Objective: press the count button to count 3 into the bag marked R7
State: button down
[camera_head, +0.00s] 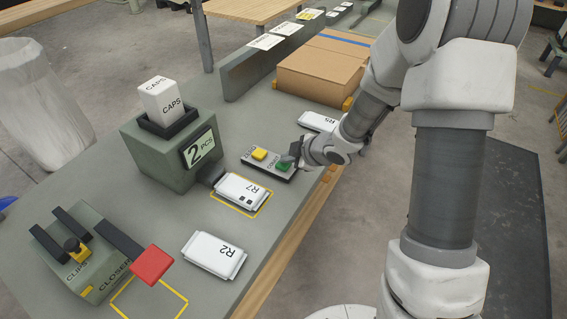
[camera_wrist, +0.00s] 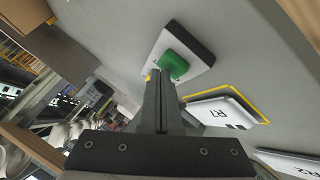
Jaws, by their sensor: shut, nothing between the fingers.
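The button box (camera_head: 246,160) carries a yellow button (camera_head: 259,154) and a green button (camera_head: 283,167), with lettering like "COUNT" beside the green one. My gripper (camera_head: 293,158) is shut and empty, its tips right by the green button. In the wrist view the shut fingers (camera_wrist: 158,75) point at the green button (camera_wrist: 174,66); whether they touch it I cannot tell. The counter (camera_head: 157,150) holds a white CAPS box (camera_head: 161,101), and its display (camera_head: 199,148) reads "2 PCS". The white bag marked R7 (camera_head: 239,190) lies in a yellow outline by the counter's spout.
A bag marked R2 (camera_head: 214,255) lies nearer the front, and a bag that seems marked R5 (camera_head: 317,121) lies beyond the button box. A clip device (camera_head: 92,258) with a red pad (camera_head: 152,265) stands at front left. Cardboard boxes (camera_head: 322,72) stand at the back.

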aim_at(287, 165)
jog(key=shift+f, duration=0.3)
jog(key=shift+r, duration=0.1)
dwell(0.3)
jog(key=shift+r+p, duration=0.7)
jog(key=shift+r, duration=0.15)
notch_tip(287, 165, up, 5)
jog(key=p, duration=0.4)
jog(key=shift+p, duration=0.4)
